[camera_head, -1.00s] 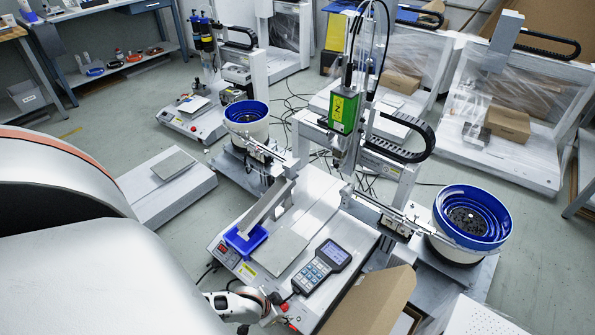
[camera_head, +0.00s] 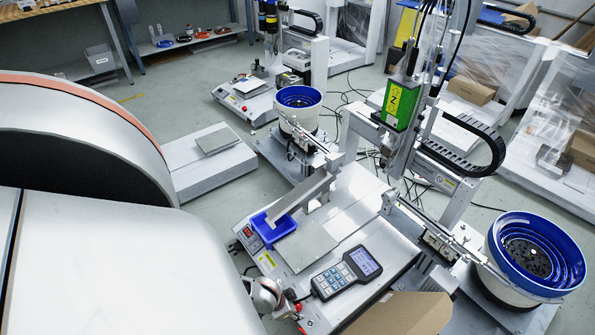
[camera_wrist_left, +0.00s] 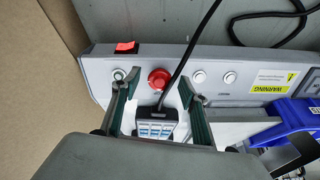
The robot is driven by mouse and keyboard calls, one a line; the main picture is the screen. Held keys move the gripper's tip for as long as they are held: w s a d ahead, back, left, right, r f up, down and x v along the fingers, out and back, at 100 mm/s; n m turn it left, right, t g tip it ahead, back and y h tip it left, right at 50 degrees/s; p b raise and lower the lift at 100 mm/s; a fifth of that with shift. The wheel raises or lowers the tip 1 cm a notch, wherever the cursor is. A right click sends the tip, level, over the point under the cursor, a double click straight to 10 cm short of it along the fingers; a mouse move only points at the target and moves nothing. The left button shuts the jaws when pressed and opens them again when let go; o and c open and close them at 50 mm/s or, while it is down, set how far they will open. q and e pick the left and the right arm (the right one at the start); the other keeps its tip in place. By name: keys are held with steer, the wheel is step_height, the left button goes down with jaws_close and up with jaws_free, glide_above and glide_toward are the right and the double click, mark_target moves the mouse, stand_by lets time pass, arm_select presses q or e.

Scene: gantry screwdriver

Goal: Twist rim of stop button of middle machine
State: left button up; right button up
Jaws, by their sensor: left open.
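The middle machine (camera_head: 340,225) stands before me with its green Z unit (camera_head: 402,103). Its red stop button (camera_wrist_left: 159,79) is round and sits on the front panel; in the head view only a small red part (camera_head: 298,307) shows beside my gripper. My left gripper (camera_head: 288,296) is at the front panel, low in the head view. In the left wrist view my left gripper (camera_wrist_left: 159,92) is open, with one finger on each side of the stop button and a gap to it on both sides. Whether the fingertips reach the rim's depth cannot be told. My right gripper is not in view.
A black cable (camera_wrist_left: 188,48) passes right of the button to the handheld pendant (camera_head: 347,272). A red switch (camera_wrist_left: 126,47), white buttons and a blue bin (camera_head: 272,228) are near. A cardboard box (camera_head: 405,313) stands at the front right.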

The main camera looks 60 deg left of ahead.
arm_select(q)
steer(key=shift+w, duration=0.15)
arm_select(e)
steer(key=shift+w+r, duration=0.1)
arm_select(q)
steer(key=c, duration=1.1)
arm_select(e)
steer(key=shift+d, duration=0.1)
arm_select(q)
steer(key=m, duration=0.2)
steer(key=shift+r+m+p, duration=0.1)
steer(key=shift+m+p, duration=0.25)
steer(key=shift+m, duration=0.05)
steer(key=m, duration=0.3)
steer(key=shift+a+m, duration=0.1)
steer(key=shift+m, duration=0.7)
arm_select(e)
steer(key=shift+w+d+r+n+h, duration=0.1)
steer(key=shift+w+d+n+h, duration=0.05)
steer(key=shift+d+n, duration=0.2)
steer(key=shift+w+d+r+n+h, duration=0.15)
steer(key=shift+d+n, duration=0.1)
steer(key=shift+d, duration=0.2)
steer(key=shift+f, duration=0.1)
